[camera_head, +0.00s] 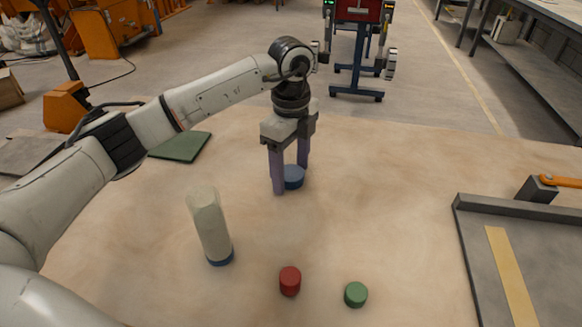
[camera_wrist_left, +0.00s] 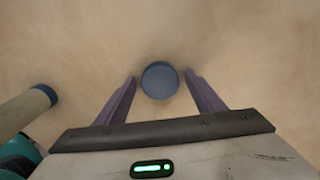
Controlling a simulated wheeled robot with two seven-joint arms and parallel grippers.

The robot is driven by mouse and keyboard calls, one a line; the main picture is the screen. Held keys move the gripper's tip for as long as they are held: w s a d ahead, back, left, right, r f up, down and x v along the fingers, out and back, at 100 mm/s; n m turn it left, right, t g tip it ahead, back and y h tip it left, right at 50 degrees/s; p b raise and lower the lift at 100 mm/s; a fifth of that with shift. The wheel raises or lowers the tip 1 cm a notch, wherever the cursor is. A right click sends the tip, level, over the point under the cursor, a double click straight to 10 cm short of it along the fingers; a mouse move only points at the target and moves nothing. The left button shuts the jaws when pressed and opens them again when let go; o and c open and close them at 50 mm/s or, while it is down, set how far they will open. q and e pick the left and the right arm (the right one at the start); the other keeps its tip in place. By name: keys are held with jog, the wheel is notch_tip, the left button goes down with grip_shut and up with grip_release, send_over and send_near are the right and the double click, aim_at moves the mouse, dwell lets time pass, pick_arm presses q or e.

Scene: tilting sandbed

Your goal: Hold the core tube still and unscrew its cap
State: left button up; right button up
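The core tube (camera_head: 208,222) is a pale cylinder with a blue band at its lower end, standing on the sand-coloured surface left of centre. In the left wrist view the tube (camera_wrist_left: 22,108) lies at the left edge, its blue end toward the middle. A separate short blue round piece (camera_head: 294,179), like a cap, sits on the surface behind the tube. My left gripper (camera_head: 290,182) points down over this piece with its fingers apart. In the left wrist view the blue piece (camera_wrist_left: 160,80) is between the fingertips, with narrow gaps at both sides. My right gripper is not in view.
A red short cylinder (camera_head: 290,281) and a green one (camera_head: 355,294) stand at the front. A dark green mat (camera_head: 181,147) lies behind left. A grey tray (camera_head: 466,250) with a yellow strip is at the right, with an orange handle (camera_head: 562,182). The right-centre surface is clear.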

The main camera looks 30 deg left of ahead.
aim_at(291, 173)
pick_arm(q)
jog(key=shift+r, duration=0.1)
notch_tip(291, 173, up, 12)
jog(key=shift+r+p, duration=0.2)
jog(key=shift+p, duration=0.25)
